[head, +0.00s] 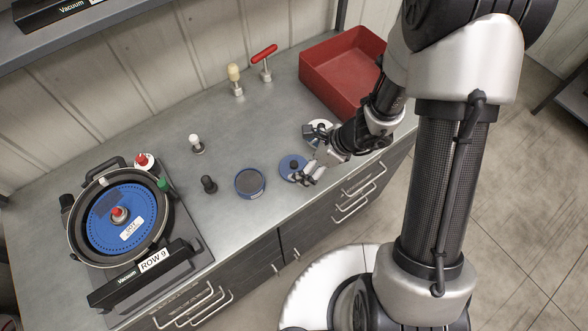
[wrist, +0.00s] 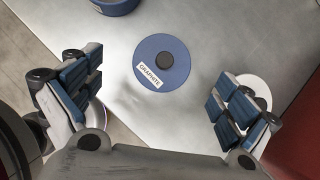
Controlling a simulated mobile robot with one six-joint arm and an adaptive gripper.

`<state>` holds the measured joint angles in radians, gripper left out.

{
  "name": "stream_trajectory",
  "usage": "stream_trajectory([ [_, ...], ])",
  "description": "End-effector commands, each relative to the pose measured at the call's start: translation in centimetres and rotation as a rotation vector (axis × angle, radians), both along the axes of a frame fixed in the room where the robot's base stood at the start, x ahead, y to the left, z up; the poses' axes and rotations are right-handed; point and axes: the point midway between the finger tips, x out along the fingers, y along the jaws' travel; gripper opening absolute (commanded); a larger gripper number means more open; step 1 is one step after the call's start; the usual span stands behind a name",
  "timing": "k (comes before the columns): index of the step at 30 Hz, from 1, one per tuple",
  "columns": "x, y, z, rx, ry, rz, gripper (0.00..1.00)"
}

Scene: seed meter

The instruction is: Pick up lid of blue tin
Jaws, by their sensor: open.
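The blue lid (wrist: 178,50) is a flat disc with a black knob (wrist: 166,60) in its centre and a white GRAPHITE label. It lies on the grey worktop, just right of the open blue tin (head: 250,189) in the head view, where the lid (head: 287,166) is partly hidden by my gripper. My gripper (head: 304,152) is open and empty, above and beside the lid. In the wrist view, the lid is ahead of the gap between my spread fingers (wrist: 162,92). The tin's edge (wrist: 115,7) shows at the top there.
A white round object (head: 319,124) lies behind my gripper. A red bin (head: 322,77) stands at the back right. Black (head: 208,184) and white (head: 196,143) knobs stand left of the tin. The seed meter (head: 120,215) is at the left. The worktop's front edge is close.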

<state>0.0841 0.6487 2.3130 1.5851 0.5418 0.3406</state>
Motion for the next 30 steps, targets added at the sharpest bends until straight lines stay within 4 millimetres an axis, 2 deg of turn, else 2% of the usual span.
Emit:
stream_trajectory([
  [1, 0.1, 0.4, -0.8, 0.0, 0.001, 0.003, 0.97],
  [8, 0.6, 1.1, -1.9, 0.0, -0.001, 0.002, 0.97],
  [17, 1.9, 2.8, -5.5, 0.0, 0.0, 0.002, 0.97],
  [26, 2.0, 3.1, -5.8, -0.001, -0.002, 0.001, 0.97],
  [30, 2.0, 3.0, -5.7, -0.001, -0.002, 0.001, 0.88],
])
